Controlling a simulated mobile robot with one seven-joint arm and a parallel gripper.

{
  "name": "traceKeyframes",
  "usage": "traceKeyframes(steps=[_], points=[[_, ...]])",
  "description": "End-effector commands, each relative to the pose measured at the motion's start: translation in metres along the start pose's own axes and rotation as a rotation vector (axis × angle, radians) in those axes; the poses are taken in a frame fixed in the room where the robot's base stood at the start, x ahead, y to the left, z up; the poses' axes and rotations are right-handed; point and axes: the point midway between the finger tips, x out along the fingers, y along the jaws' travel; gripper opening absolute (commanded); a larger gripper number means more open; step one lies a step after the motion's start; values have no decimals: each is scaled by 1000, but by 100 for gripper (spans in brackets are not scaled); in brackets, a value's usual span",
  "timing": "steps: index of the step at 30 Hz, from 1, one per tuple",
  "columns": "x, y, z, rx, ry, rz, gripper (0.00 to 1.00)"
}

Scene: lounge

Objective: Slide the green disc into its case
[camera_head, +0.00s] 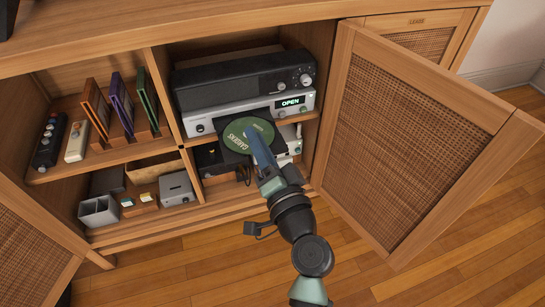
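The green disc (238,136), with lettering on it, is at the front of the silver disc player (225,117), over its dark extended tray. My gripper (251,134) reaches in from the lower right, and its bluish fingers overlap the right part of the disc. I cannot tell whether the fingers grip the disc or are only above it, nor whether the disc touches the tray. A green case (147,98) stands upright and tilted in the upper left compartment, beside a purple case (121,100) and a brown case (96,108).
The player's display reads OPEN. A black unit (240,80) sits on top of it. Remotes (48,142) lie left of the cases. Small boxes (176,188) fill the lower left compartment. An open woven door (400,150) stands right of my arm; another (30,260) is at lower left.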

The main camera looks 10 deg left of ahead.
Motion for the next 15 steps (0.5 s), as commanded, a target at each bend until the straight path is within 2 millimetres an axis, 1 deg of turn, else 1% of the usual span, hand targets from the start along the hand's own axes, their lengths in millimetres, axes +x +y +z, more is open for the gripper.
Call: traceKeyframes(steps=[1,3,7,9,12,15], points=[[-8,0,2,103,-15,22,22],[-22,13,12,235,-17,43,22],[-49,34,26,433,3,82,22],[-61,42,31,506,20,98,22],[-73,51,36,569,37,113,22],[-76,55,38,594,45,117,22]])
